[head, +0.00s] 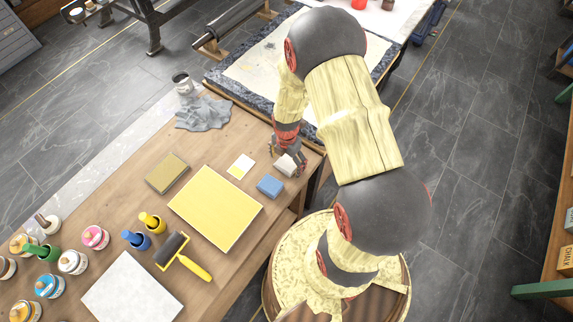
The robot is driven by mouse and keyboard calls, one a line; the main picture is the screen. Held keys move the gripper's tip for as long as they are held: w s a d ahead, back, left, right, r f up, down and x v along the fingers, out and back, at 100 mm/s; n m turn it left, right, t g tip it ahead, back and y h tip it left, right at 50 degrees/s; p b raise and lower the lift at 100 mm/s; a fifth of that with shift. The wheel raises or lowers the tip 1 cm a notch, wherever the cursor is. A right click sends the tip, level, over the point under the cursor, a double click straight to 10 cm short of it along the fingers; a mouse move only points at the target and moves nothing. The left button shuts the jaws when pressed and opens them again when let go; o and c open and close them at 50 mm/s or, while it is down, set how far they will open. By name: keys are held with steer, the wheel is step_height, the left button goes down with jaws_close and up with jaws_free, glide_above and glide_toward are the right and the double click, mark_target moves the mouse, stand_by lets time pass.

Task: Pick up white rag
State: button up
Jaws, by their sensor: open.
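A small whitish, folded-looking thing (285,167), likely the white rag, lies on the wooden table (150,200) near its right edge. My gripper (290,160) points down over it, fingers apart. The fingers partly hide the thing, and I cannot tell whether they touch it. A crumpled grey rag (205,113) lies farther back on the table, left of my gripper.
A blue block (270,187), a white-yellow card (240,166), a yellow slab (215,207) and a tan block (167,173) lie close by. A stone-edged press bed (255,70) stands behind.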

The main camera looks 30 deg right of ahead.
steer(key=shift+r, duration=0.1)
steer(key=shift+c, duration=0.4)
steer(key=c, duration=1.1)
steer(key=shift+o, duration=0.2)
steer(key=shift+r, duration=0.1)
steer(key=shift+r, duration=0.6)
steer(key=s+a+r+p, duration=0.4)
steer(key=s+a+r, duration=0.5)
steer(key=s+r, duration=0.1)
steer(key=shift+s+a+r, duration=0.2)
steer(key=shift+s+r, duration=0.05)
steer(key=shift+r, duration=0.55)
